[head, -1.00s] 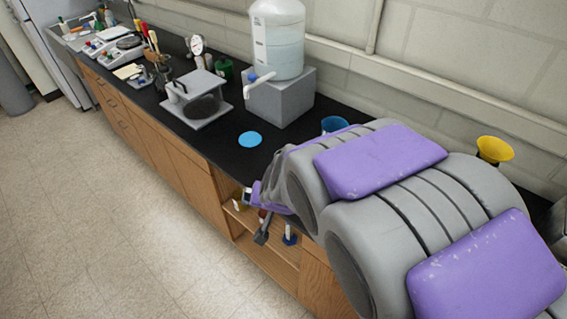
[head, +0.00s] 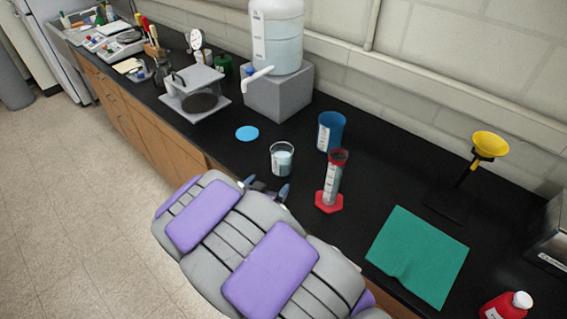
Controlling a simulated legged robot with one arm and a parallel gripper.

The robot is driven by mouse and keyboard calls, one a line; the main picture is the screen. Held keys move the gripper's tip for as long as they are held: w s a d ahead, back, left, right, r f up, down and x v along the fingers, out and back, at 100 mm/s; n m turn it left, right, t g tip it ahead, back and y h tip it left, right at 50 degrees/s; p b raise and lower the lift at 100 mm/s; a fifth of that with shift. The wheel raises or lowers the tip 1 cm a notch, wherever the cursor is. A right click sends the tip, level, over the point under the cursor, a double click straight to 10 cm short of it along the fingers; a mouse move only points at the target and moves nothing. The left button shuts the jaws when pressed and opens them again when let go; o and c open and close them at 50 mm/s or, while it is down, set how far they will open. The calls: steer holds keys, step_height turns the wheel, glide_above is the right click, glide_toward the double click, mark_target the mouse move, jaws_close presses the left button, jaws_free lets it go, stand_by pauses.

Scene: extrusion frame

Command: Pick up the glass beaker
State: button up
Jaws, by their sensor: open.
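The glass beaker (head: 282,160) stands upright on the black bench, near its front edge, with pale liquid inside. My gripper (head: 266,187) is just in front of the beaker, mostly hidden behind my arm. Only its dark fingertips show, spread apart, with nothing seen between them. They look close to the beaker, but I cannot tell the exact gap.
A red-based graduated cylinder (head: 332,183) and a blue beaker (head: 331,131) stand close on the right. A blue disc (head: 247,133) lies to the left. A green cloth (head: 418,256), a yellow funnel (head: 490,145) and a red bottle (head: 506,306) are farther right. A large carboy (head: 277,38) stands behind.

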mark_target(278, 169)
steer(key=x, duration=0.2)
steer(key=b+x, duration=0.1)
steer(key=x, duration=0.2)
steer(key=a+x, duration=0.1)
steer(key=x, duration=0.2)
steer(key=shift+w+d+f+b, duration=0.1)
steer(key=shift+w+f+b, duration=0.1)
steer(key=shift+f+b, duration=0.25)
steer(key=shift+w+d+f, duration=0.1)
steer(key=shift+w+d, duration=0.35)
steer(key=shift+w, duration=0.15)
steer(key=x, duration=0.1)
steer(key=b+x, duration=0.1)
steer(key=x, duration=0.2)
steer(key=shift+w+a+f+b, duration=0.2)
steer(key=shift+w+a+b, duration=0.05)
steer(key=shift+w+b, duration=0.15)
steer(key=shift+d, duration=0.2)
steer(key=shift+c, duration=0.5)
steer(key=shift+a, duration=0.1)
steer(key=c, duration=1)
steer(key=shift+o, duration=0.2)
steer(key=shift+r, duration=0.1)
